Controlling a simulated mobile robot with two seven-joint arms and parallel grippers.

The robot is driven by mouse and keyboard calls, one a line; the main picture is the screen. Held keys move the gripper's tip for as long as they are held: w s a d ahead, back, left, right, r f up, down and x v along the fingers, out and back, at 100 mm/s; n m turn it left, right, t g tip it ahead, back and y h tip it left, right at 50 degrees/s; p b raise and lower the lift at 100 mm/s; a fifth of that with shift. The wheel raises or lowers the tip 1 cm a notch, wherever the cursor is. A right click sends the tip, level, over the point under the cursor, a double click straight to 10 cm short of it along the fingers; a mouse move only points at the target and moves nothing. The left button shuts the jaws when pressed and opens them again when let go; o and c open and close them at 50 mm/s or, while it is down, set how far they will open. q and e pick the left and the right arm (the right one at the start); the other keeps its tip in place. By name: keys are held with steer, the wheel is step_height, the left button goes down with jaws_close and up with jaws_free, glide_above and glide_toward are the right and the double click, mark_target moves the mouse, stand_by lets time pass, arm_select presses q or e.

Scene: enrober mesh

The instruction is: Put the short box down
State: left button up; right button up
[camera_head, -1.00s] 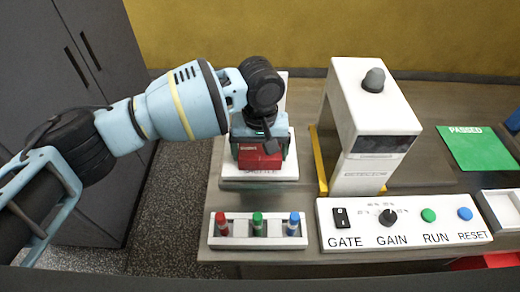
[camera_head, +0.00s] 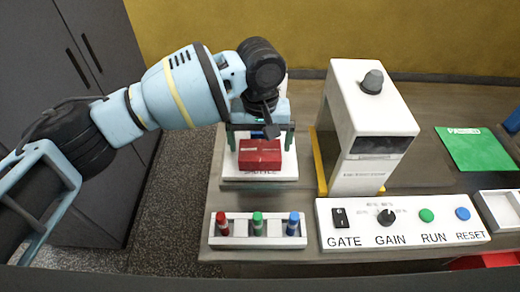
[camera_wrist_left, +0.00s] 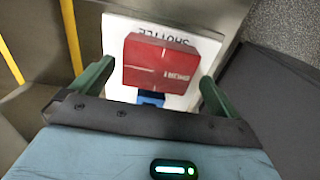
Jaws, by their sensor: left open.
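The short box is red (camera_head: 260,154) and sits on the white shuttle plate (camera_head: 259,172) at the left end of the counter. It also shows in the left wrist view (camera_wrist_left: 161,64), lying between and beyond the fingers. My left gripper (camera_head: 261,150) is above and behind the box, its green fingers spread wide to either side. In the left wrist view the fingers (camera_wrist_left: 150,88) stand apart with gaps to the box. A small blue piece (camera_wrist_left: 150,98) shows just on the near side of the box. My right gripper is not in view.
A white scanner gate (camera_head: 365,135) with yellow edging stands right of the shuttle. A rack of red, green and blue pegs (camera_head: 258,241) and a control panel (camera_head: 400,239) line the front. A green PASSED mat (camera_head: 478,150) lies at right.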

mark_target(260, 153)
arm_select(q)
step_height(260, 153, up, 8)
steer(key=shift+r, duration=0.1)
stand_by(0.4)
